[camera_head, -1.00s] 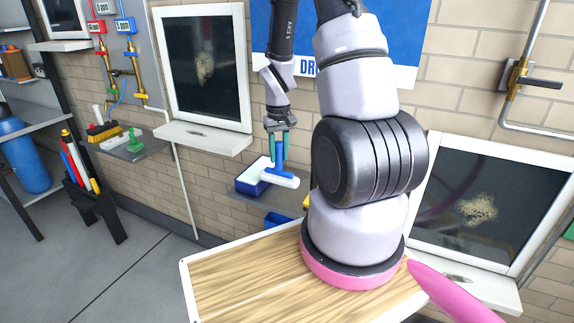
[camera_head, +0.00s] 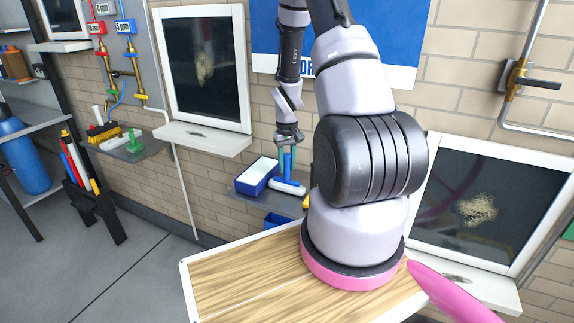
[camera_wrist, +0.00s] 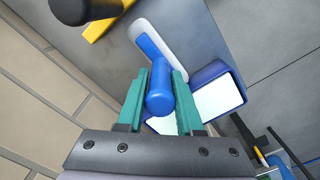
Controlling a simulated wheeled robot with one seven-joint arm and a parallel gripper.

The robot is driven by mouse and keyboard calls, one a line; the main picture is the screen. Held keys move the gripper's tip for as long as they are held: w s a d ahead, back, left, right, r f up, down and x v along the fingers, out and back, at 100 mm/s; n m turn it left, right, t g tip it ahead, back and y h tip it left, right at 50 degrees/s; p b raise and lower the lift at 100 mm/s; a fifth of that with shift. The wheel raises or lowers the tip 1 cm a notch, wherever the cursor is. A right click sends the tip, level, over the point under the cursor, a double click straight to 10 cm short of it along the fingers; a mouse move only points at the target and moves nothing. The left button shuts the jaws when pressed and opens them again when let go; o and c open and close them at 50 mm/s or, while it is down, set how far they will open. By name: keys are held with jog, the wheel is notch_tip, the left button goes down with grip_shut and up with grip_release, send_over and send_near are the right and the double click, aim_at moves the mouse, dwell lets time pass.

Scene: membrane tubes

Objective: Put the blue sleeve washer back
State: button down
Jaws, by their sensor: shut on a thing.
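The blue sleeve washer has a white sleeve (camera_head: 288,188) and a blue handle (camera_head: 287,165). My gripper (camera_head: 288,152) points down and its teal fingers are shut on the handle, which stands roughly upright. In the wrist view, the blue handle (camera_wrist: 160,92) is between the two fingers (camera_wrist: 160,88), with the white sleeve (camera_wrist: 165,52) beyond it. The sleeve is at the wall shelf (camera_head: 245,199), just right of a blue tray (camera_head: 254,187). I cannot tell whether it rests on the shelf or hangs slightly above.
The tray (camera_wrist: 233,74) has a white top and sits close beside the sleeve. A yellow item (camera_wrist: 97,30) and a dark cylinder (camera_wrist: 88,12) are on the sleeve's other side. A brick wall (camera_wrist: 35,90) is close behind. Another shelf (camera_head: 140,152) with a green tool is further left.

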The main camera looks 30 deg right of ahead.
jog(key=c, duration=0.6)
grip_release()
jog(key=shift+o, duration=0.2)
jog(key=shift+r, duration=0.1)
notch_tip(320, 180, up, 12)
jog(key=shift+r, duration=0.15)
jog(key=s+a+r+m+t, duration=0.1)
jog(key=s+a+r+t, duration=0.2)
jog(key=r, duration=0.7)
jog(key=s+a+r+m+t, duration=0.1)
jog(key=s+a+r, duration=0.3)
jog(key=r, duration=0.5)
jog(key=s+a+r+t+y, duration=0.1)
jog(key=s+a+r, duration=0.2)
jog(key=s+r, duration=0.2)
jog(key=s+a+r+m+t+y, duration=0.1)
jog(key=s+a+r+t, duration=0.1)
jog(key=s+r, duration=0.3)
jog(key=s+a, duration=0.1)
jog(key=s, duration=0.1)
jog(key=shift+s+a, duration=0.2)
jog(key=shift+s, duration=0.1)
